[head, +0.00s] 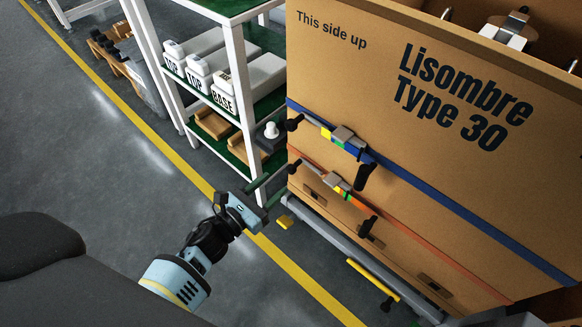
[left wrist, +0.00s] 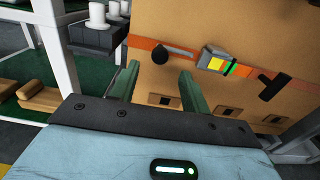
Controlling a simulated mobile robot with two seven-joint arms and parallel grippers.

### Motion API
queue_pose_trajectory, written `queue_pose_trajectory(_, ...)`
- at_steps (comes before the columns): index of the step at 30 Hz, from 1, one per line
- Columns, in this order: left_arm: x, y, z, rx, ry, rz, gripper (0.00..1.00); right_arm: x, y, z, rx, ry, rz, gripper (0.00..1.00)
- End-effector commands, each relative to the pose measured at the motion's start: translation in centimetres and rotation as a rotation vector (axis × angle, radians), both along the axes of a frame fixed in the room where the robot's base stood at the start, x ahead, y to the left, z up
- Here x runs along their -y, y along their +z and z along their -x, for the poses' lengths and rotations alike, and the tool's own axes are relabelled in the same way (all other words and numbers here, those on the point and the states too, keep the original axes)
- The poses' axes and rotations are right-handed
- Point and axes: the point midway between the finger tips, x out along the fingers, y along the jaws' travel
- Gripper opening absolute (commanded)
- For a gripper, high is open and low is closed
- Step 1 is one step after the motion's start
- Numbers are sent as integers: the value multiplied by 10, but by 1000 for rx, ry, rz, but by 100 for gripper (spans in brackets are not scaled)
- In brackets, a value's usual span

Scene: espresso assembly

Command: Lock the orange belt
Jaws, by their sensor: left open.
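The orange belt (head: 428,245) runs around the lower part of a large cardboard box (head: 420,130). Its grey buckle (head: 334,181) has yellow, green and orange marks. A black handle (head: 368,226) sticks out right of the buckle, and a black knob (head: 293,168) is at the box's left edge. In the left wrist view the orange belt (left wrist: 145,46), buckle (left wrist: 212,58), handle (left wrist: 273,86) and knob (left wrist: 174,54) also show. My left gripper (head: 270,181) is open and empty, left of the box and near the knob. Its two green fingers (left wrist: 158,82) are apart, below the knob in the wrist view. My right gripper is out of view.
A blue belt (head: 450,201) with its own buckle crosses the box above. A shelf rack (head: 240,85) with white and brown parts stands close left of the box. A grey frame with a yellow pedal (head: 372,279) is below. Floor at left is clear.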

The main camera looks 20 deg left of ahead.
Motion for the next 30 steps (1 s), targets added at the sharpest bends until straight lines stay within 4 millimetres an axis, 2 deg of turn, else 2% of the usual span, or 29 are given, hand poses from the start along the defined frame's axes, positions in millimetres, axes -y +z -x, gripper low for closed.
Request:
queue_pose_trajectory(8, 2, 2, -7, 6, -1, -5, 46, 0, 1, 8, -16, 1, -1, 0)
queue_pose_trajectory(21, 23, 0, -63, 4, -1, -4, 46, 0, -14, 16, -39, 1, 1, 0)
queue_pose_trajectory(30, 27, 1, -74, 3, 0, -4, 46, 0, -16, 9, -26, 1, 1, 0)
